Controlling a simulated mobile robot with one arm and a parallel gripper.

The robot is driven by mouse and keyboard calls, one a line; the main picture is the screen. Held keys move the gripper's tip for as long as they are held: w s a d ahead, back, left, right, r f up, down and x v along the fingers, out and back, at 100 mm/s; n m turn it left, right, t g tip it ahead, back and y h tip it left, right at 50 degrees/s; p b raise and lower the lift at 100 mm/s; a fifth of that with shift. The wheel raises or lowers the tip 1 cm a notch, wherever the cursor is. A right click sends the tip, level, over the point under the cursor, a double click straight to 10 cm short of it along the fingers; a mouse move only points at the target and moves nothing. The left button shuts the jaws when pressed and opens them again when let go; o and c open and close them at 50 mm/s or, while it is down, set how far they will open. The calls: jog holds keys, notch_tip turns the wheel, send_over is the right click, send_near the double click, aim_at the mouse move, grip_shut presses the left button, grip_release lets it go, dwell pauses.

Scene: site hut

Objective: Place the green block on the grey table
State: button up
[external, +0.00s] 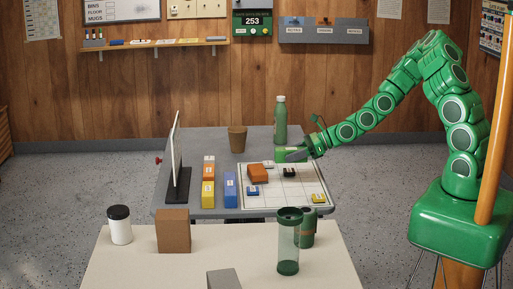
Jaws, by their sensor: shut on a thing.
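The grey table (205,143) stands in the middle of the external view. My arm reaches over it from the right. My gripper (290,156) is shut on the green block (282,152), over the back part of the table's white grid board. The jaws hide part of the block. I cannot tell whether the block touches the surface below.
On the grey table are a brown cup (237,139), a green bottle (280,120), an upright panel (177,155), a blue block (230,190) and a grid board (290,200) bearing an orange block (258,173). A pale table (140,265) with containers stands in front.

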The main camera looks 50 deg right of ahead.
jog(key=shift+r, duration=0.9)
jog(key=w+d+r+m+t+h, duration=0.1)
jog(key=w+d+r+m+h, duration=0.1)
jog(key=r, duration=0.6)
jog(key=w+d+r+m+t+h, duration=0.1)
jog(key=w+d+r, duration=0.2)
jog(key=r, duration=0.5)
jog(key=w+d+r+m+t+h, duration=0.1)
jog(key=w+d+r+m+h, duration=0.1)
jog(key=r, duration=0.7)
jog(key=w+d, duration=0.1)
jog(key=w, duration=0.1)
jog(key=shift+w+d+m+h, duration=0.3)
jog(key=n+g+y, duration=0.3)
jog(key=n+y, duration=0.3)
send_over(292, 182)
notch_tip(292, 182, down, 27)
jog(key=shift+s+a, duration=0.1)
jog(key=shift+a, duration=0.05)
jog(key=shift+f, duration=3.9)
jog(key=shift+f, duration=0.1)
jog(key=o, duration=1.2)
